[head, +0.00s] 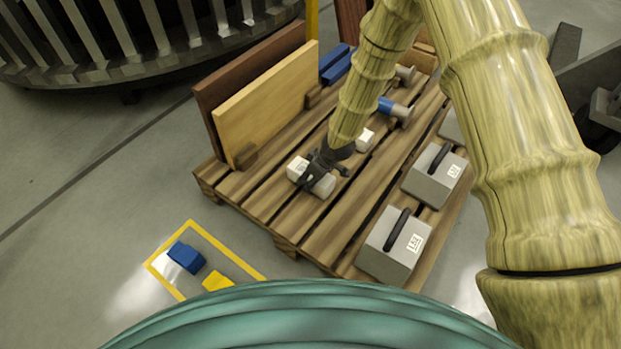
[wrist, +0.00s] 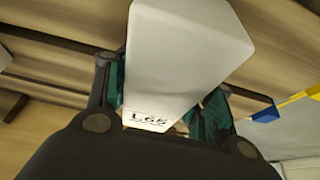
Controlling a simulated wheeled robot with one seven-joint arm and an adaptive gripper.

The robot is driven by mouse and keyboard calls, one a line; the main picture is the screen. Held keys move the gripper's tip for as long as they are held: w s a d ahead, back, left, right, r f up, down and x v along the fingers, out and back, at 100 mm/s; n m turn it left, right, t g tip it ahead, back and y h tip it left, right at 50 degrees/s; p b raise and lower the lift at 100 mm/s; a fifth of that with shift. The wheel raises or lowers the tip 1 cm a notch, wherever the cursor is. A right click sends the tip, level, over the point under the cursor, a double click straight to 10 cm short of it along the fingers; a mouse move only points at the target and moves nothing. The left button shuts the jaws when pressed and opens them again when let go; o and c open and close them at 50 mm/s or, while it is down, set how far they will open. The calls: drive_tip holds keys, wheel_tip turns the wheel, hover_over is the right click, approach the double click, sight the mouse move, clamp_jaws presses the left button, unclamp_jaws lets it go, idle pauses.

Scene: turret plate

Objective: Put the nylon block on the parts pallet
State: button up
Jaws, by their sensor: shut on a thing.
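The nylon block, white, shows in the head view (head: 323,186) over the front left part of the wooden parts pallet (head: 268,200). My gripper (head: 311,175) is shut across the middle of the block, so its ends stick out on either side. In the wrist view the block (wrist: 190,45) is between the dark fingers of the gripper (wrist: 165,95), with a printed label on its near end. Pallet slats show behind it. I cannot tell whether the block touches the slats.
Two boards (head: 270,100) stand upright along the pallet's left side. Grey handled weights (head: 393,250) sit along its right side. Another white piece (head: 366,138) and blue-grey cylinders (head: 393,107) lie behind the gripper. Blue (head: 186,257) and yellow (head: 217,281) blocks lie in a yellow floor outline.

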drive_tip(key=o, duration=1.4)
drive_tip(key=shift+r, duration=0.1)
drive_tip(key=p+v, duration=0.5)
drive_tip(key=v, duration=0.7)
